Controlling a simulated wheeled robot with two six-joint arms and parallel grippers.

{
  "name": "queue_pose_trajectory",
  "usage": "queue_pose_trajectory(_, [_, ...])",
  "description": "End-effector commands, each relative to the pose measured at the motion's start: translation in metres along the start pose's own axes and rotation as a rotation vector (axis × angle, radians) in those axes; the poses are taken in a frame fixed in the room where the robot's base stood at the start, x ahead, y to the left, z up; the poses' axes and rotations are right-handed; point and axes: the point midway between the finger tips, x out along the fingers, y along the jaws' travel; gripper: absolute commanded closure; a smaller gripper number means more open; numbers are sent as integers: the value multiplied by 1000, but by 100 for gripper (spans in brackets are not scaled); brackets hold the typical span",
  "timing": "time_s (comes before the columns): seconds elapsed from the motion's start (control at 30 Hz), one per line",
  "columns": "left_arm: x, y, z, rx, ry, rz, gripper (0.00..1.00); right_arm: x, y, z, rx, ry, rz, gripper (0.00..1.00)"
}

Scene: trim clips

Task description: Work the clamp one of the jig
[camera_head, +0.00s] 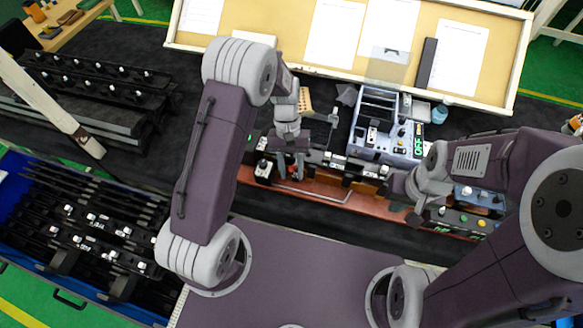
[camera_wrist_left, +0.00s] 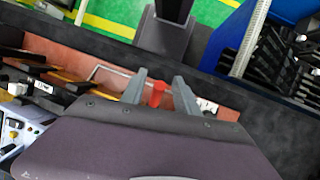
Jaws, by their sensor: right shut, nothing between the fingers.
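The jig (camera_head: 330,203) is a long reddish-brown base with black and silver fittings along it, in front of my column in the head view. A small red clamp handle (camera_wrist_left: 158,92) shows in the left wrist view, between and beyond the fingertips of my left gripper (camera_wrist_left: 160,85). In the head view my left gripper (camera_head: 290,172) points down over the left part of the jig. Its fingers are apart, with gaps beside the red handle. Which clamp this is I cannot tell. My right gripper (camera_head: 413,214) is shut and empty over the right part of the jig.
A button panel (camera_head: 468,218) lies to the right, near my right arm. A board with papers (camera_head: 283,48) is at the back. A blue crate (camera_head: 100,292) of black trims is at the left.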

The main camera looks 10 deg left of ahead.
Motion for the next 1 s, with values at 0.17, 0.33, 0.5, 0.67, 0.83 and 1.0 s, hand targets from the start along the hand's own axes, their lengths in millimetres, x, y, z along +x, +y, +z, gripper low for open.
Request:
queue_pose_trajectory(0.17, [0,0,0,0,0,0,88,0,0,0,0,0,0,100])
queue_pose_trajectory(0.33, [0,0,0,0,1,0,100,0,0,0,0,0,0,100])
queue_pose_trajectory(0.5, [-1,0,0,0,1,0,100,0,0,0,0,0,0,100])
queue_pose_trajectory(0.67, [-1,0,0,0,1,0,100,0,0,0,0,0,0,100])
queue_pose_trajectory(0.83, [-1,0,0,0,2,0,100,0,0,0,0,0,0,100])
queue_pose_trajectory(1.0, [-2,0,-1,0,3,0,100,0,0,0,0,0,0,100])
